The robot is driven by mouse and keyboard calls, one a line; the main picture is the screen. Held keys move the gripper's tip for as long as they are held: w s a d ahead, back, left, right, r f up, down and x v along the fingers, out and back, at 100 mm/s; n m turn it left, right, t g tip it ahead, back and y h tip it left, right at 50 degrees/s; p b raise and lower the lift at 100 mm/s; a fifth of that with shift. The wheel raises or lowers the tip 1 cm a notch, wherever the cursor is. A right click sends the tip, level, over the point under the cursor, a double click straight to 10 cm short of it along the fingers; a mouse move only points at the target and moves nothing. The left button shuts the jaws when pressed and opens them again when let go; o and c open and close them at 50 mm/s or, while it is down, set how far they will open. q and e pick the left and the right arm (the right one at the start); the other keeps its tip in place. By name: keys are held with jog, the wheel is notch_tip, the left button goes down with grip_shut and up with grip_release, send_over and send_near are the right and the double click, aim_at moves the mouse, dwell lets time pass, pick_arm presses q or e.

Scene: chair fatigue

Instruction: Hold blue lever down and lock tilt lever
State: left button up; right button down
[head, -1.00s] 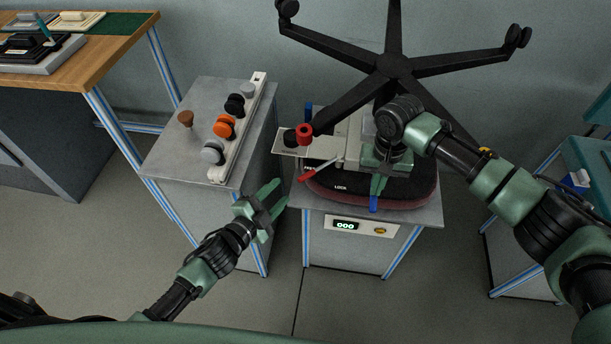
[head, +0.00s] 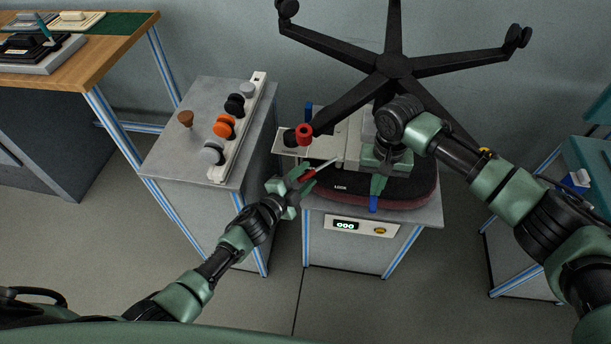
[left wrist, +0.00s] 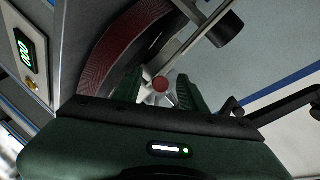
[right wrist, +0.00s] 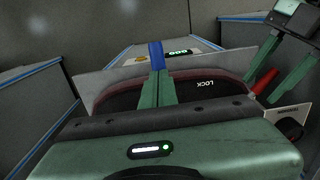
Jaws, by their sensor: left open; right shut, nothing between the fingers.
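The upside-down chair seat (head: 410,196) lies on a test stand, with "LOCK" printed on its underside. A lever with a red tip (head: 309,174) and a pale shaft sticks out at its left. My left gripper (head: 304,179) is open with its fingers around this red tip; the left wrist view shows the round red end (left wrist: 160,84) between the fingers. The blue lever (head: 374,204) sticks out at the front of the seat. My right gripper (head: 377,186) is shut, its tips right at the blue lever; the right wrist view shows the blue lever (right wrist: 156,56) just beyond the fingertips. I cannot tell whether they touch.
A red knob (head: 304,131) stands just behind the red-tipped lever. The chair's black star base (head: 394,67) rises above the seat. A grey cabinet (head: 170,150) with several knobs stands left. The stand's display (head: 345,225) reads 000.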

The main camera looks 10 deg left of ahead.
pick_arm(q)
grip_shut()
jog(key=shift+w, duration=0.1)
dwell(1.4)
